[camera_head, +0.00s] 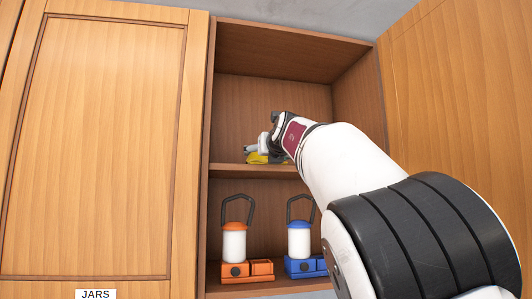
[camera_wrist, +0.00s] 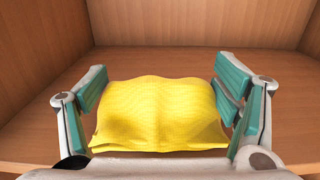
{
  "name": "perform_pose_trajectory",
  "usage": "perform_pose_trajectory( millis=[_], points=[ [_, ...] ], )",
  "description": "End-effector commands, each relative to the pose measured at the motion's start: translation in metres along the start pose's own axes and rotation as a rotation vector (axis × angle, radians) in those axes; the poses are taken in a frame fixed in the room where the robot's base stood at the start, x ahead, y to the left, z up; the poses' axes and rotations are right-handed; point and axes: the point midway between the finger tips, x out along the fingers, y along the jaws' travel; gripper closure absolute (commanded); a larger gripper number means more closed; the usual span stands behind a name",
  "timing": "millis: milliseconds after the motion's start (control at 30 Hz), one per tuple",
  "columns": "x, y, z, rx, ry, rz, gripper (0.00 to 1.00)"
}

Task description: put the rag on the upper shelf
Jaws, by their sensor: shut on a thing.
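The rag (camera_wrist: 160,108) is a yellow folded cloth, humped in the middle, between the two green-padded fingers of my gripper (camera_wrist: 160,90) in the wrist view. My gripper is shut on it. In the head view the rag (camera_head: 258,158) shows as a small yellow patch under my gripper (camera_head: 262,146), inside the upper compartment of the open cabinet. The upper shelf (camera_head: 230,170) lies just below it. I cannot tell whether the rag touches the shelf board. My wrist and arm hide part of the rag and the shelf's right side.
An orange lantern (camera_head: 234,243) and a blue lantern (camera_head: 299,241) stand in the compartment below. A closed wooden door (camera_head: 110,140) labelled JARS is at the left, an open door (camera_head: 455,100) at the right. The upper shelf looks otherwise empty, with bare board (camera_wrist: 150,60) behind the rag.

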Motion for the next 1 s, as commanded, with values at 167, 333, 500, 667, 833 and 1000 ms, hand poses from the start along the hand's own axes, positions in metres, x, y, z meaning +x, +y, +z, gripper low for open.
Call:
perform_pose_trajectory(
  millis=[167,333,500,667,833,1000],
  points=[
    [0.000,0.000,-0.001,0.000,0.001,0.000,0.00],
    [0.000,0.000,0.000,0.000,0.001,0.000,0.00],
    [0.000,0.000,0.001,-0.001,-0.001,0.000,0.00],
    [-0.011,0.001,0.003,0.002,0.000,0.001,0.00],
    [-0.035,0.002,0.003,0.002,0.001,0.002,0.00],
    [-0.067,0.002,0.004,0.004,0.001,0.003,0.00]
  ],
)
